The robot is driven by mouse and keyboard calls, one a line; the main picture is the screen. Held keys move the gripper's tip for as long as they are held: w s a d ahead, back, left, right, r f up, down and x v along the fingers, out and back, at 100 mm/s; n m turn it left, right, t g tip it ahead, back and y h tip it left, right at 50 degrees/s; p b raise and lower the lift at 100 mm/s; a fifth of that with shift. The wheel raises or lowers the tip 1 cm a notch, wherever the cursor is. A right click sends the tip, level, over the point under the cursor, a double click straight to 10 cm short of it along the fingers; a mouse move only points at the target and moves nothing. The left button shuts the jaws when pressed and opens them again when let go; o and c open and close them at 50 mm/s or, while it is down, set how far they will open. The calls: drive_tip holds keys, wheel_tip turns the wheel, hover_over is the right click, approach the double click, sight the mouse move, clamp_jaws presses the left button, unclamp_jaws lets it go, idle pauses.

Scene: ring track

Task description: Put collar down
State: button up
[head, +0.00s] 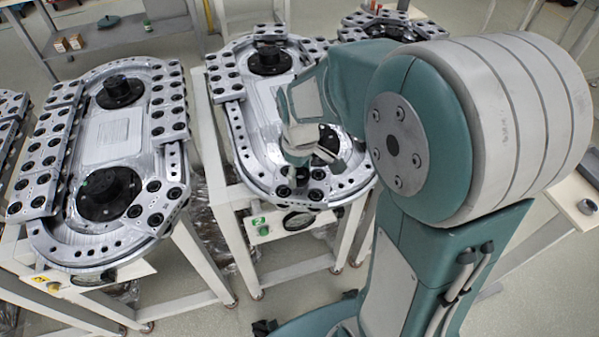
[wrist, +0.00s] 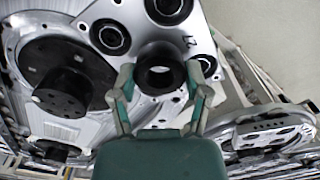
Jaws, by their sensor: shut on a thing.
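The collar (wrist: 160,54) is a short black ring with an open bore. In the wrist view it sits between the two fingertips of my gripper (wrist: 161,72), which is shut on it. In the head view my gripper (head: 313,155) is low over the near end of the middle ring track (head: 266,118). I cannot make out the collar clearly there. Whether the collar touches the silver plate below it cannot be told.
A black hub (wrist: 62,88) stands left of the collar in the wrist view. Black-bushed carriage plates (head: 309,187) line the middle track. A second ring track (head: 113,137) stands left, across a narrow gap. Clear floor shows in front.

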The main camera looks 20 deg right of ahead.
sight(300, 173)
drive_tip(key=shift+f, duration=0.35)
drive_tip(key=shift+f, duration=0.1)
drive_tip(key=o, duration=1.3)
drive_tip(key=shift+c, duration=0.2)
wheel_tip(300, 173, up, 12)
drive_tip(key=s+r+m+t, duration=0.2)
drive_tip(key=s+m+t, duration=0.3)
drive_tip(key=s, duration=0.9)
drive_tip(key=shift+s+d+r+m+t, duration=0.2)
drive_tip(key=shift+s+r+m+t, duration=0.15)
drive_tip(key=shift+m, duration=0.85)
drive_tip(key=shift+w, duration=0.15)
